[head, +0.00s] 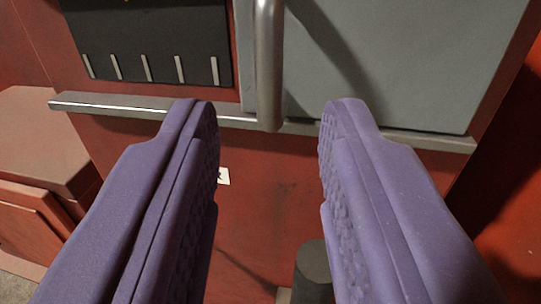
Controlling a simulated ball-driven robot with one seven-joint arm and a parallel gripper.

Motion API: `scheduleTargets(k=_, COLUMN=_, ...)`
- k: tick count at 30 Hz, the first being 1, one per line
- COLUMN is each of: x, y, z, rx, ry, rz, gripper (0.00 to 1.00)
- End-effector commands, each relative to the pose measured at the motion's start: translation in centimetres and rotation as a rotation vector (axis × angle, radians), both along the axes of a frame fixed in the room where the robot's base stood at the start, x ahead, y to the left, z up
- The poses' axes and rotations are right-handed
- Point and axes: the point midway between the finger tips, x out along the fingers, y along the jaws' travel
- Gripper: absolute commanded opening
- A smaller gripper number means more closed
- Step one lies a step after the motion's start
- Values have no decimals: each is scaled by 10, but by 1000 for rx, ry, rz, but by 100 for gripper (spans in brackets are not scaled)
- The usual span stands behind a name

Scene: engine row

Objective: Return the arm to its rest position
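My gripper (268,112) is in the head view, with its two purple padded fingers reaching up from the bottom. The fingers are wide apart and nothing is between their pads. Behind them stands a red cabinet (270,200) with a grey metal panel (420,60) at the upper right. A vertical metal bar or handle (269,60) shows at the top, beyond the gap between the fingertips. I cannot tell how far the fingertips are from it. The rest of my arm is not in view.
A metal ledge (110,104) runs across the cabinet. A black slotted panel (150,45) is at the upper left. Reddish boxes (45,135) stand at the left. A dark cylinder (312,268) stands low, between the fingers in the picture. A small white label (223,176) is on the red face.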

Motion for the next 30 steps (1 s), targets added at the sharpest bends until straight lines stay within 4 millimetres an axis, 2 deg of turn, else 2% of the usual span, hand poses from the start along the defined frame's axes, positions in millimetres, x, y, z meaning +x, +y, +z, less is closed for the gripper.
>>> scheduleTargets(k=11, x=0, y=0, z=0, rx=-1, ry=0, rz=0, gripper=36)
scheduleTargets(k=14, x=7, y=5, z=14, rx=-23, ry=2, rz=-11, gripper=36)
scheduleTargets(k=17, x=26, y=20, z=55, rx=-84, ry=12, rz=-55, gripper=36)
scheduleTargets(k=20, x=44, y=54, z=126, rx=-148, ry=23, rz=-124, gripper=36)
scheduleTargets(k=21, x=47, y=73, z=158, rx=-162, ry=29, rz=-151, gripper=36)
scheduleTargets(k=23, x=45, y=105, z=204, rx=-166, ry=39, rz=-181, gripper=36)
scheduleTargets(k=24, x=39, y=128, z=233, rx=-161, ry=48, rz=-193, gripper=36)
scheduleTargets(k=26, x=24, y=165, z=272, rx=-139, ry=65, rz=-194, gripper=36)
scheduleTargets(k=27, x=11, y=189, z=295, rx=-120, ry=79, rz=-184, gripper=36)
scheduleTargets(k=30, x=-30, y=249, z=341, rx=-70, ry=121, rz=-125, gripper=36)
